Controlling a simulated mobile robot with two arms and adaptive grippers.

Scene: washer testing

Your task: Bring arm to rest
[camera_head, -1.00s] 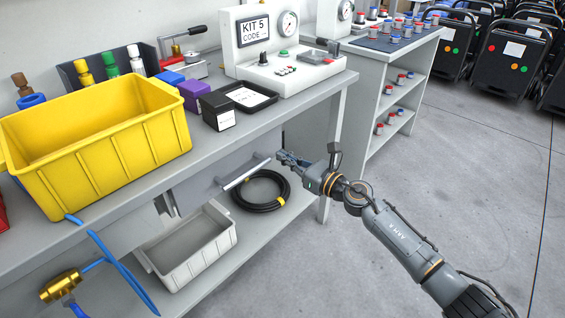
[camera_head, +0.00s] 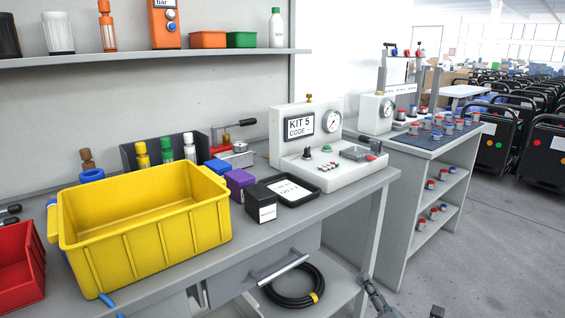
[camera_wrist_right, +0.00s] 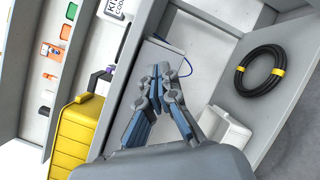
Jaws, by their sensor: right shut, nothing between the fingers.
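My right gripper (camera_head: 368,284) shows at the bottom edge of the head view, right of the drawer handle (camera_head: 278,269) and apart from it. Most of its arm is below the picture. In the right wrist view its fingers (camera_wrist_right: 168,78) come together at the tips, with nothing held between them. My left gripper is in neither view now.
The grey workbench (camera_head: 345,205) carries a yellow bin (camera_head: 145,240), a red bin (camera_head: 18,268) and the KIT 5 test unit (camera_head: 335,175). A black hose coil (camera_head: 295,285) lies on the lower shelf. Open floor (camera_head: 470,270) lies to the right.

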